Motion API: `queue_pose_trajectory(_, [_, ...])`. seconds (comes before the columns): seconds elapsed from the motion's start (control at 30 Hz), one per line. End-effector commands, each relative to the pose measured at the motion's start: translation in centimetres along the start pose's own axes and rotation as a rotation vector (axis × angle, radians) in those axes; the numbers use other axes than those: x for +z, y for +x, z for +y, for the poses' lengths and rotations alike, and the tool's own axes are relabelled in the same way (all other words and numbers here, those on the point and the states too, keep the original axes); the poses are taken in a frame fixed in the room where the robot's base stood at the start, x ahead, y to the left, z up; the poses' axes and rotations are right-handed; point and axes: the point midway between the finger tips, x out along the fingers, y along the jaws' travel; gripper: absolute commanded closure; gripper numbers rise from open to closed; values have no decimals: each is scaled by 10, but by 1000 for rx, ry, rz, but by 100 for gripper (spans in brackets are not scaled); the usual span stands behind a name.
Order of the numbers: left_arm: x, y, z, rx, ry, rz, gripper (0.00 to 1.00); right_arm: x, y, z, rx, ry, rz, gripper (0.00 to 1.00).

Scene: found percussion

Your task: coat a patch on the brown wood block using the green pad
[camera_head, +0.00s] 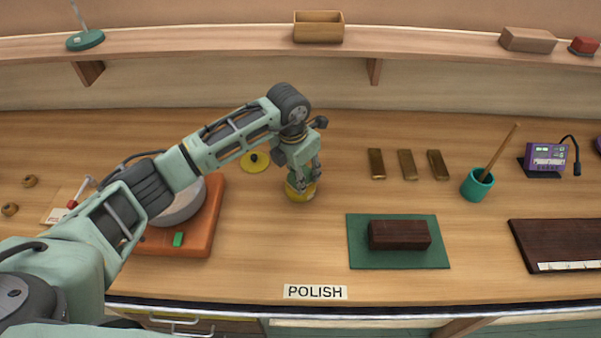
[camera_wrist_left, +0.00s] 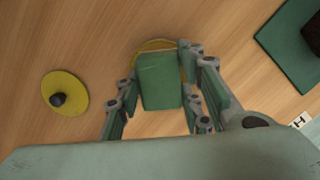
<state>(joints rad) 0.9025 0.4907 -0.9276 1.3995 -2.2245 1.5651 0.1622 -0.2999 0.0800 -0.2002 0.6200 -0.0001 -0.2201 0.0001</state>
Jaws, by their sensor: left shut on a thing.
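The brown wood block (camera_head: 399,235) lies on a green mat (camera_head: 362,257) in the head view, right of centre. My left gripper (camera_head: 303,181) is over a round yellow tin (camera_head: 300,195), well to the left of the block. In the left wrist view, it is shut on the green pad (camera_wrist_left: 160,82), which sits between its fingers. The pad covers most of the tin (camera_wrist_left: 152,45), whose yellow rim shows behind it. I cannot tell whether the pad touches the contents. My right gripper is not in view.
A yellow lid with a black knob (camera_head: 248,165) lies left of the tin. An orange device (camera_head: 187,243) with a grey bowl stands at left. Several brass bars (camera_head: 407,165) and a teal cup (camera_head: 476,187) with a stick are at right. A POLISH label (camera_head: 315,292) marks the front. The tabletop between tin and mat is clear.

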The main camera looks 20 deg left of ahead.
Motion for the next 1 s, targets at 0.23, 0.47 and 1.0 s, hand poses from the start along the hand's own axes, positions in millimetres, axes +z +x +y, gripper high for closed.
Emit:
queue_pose_trajectory(0.23, [3, -19, 0, 0, 0, 0, 86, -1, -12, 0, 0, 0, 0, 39])
queue_pose_trajectory(0.47, [6, -37, 1, 1, 0, 0, 86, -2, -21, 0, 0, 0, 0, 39])
queue_pose_trajectory(1.0, [10, -69, 0, 1, 0, 0, 86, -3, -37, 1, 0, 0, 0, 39])
